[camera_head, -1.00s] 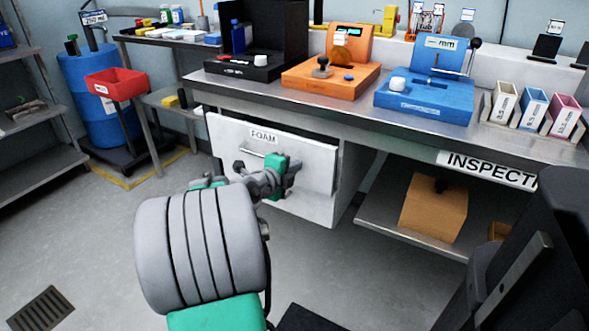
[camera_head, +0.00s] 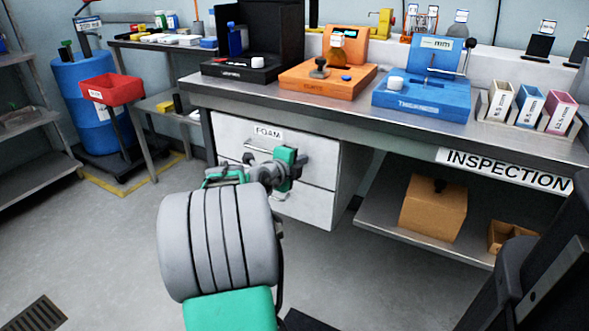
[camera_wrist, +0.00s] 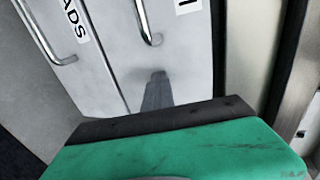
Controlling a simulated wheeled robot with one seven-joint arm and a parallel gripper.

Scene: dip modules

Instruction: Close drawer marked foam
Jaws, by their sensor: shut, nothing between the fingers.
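The drawer marked FOAM (camera_head: 322,165) is the upper white drawer under the bench in the head view. Its front looks flush with the drawer below. Its bar handle (camera_head: 258,147) is partly behind my arm. My gripper (camera_head: 298,163) is shut and empty, right in front of the right part of the foam drawer's front. In the wrist view my green gripper with its dark edge (camera_wrist: 160,118) faces the turned drawer fronts, with a dark shadow or reflection on the panel. The foam drawer's handle (camera_wrist: 147,25) shows there too. I cannot tell whether the gripper touches the front.
The lower drawer (camera_head: 305,205), labelled in part "ADS" in the wrist view (camera_wrist: 70,18), sits below. The bench top (camera_head: 345,108) carries black, orange and blue devices. A shelf marked INSPECTION (camera_head: 400,225) holds a cardboard box (camera_head: 433,207) at right. Grey floor lies in front.

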